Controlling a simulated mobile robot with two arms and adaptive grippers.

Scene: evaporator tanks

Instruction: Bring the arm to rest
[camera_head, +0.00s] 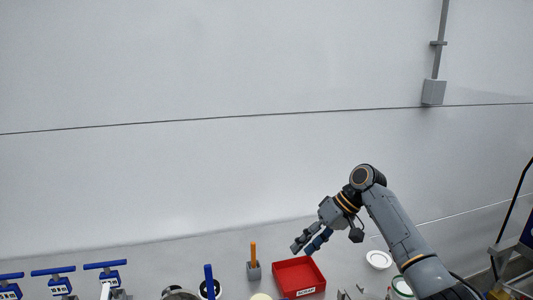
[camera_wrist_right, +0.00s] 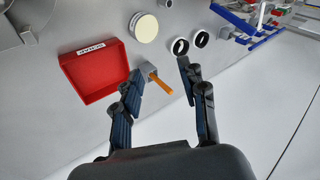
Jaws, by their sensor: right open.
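My right arm comes in from the lower right in the head view, bent at the elbow, with the right gripper (camera_head: 307,247) pointing down and left above the grey surface. In the right wrist view the right gripper (camera_wrist_right: 160,90) has its two dark fingers apart, with nothing held between them. It hangs near the red tray (camera_head: 317,290) and the orange-handled tool in its grey holder (camera_head: 253,271). In the right wrist view the orange handle (camera_wrist_right: 160,87) shows between the fingers, but beyond them. My left gripper is not in view.
The red tray also shows in the wrist view (camera_wrist_right: 92,93), with a label on its rim. A white dish (camera_head: 379,260) lies right of the tray. Several blue-handled valves (camera_head: 105,265) stand at the lower left. A pale wall (camera_head: 200,170) rises behind; the space before it is clear.

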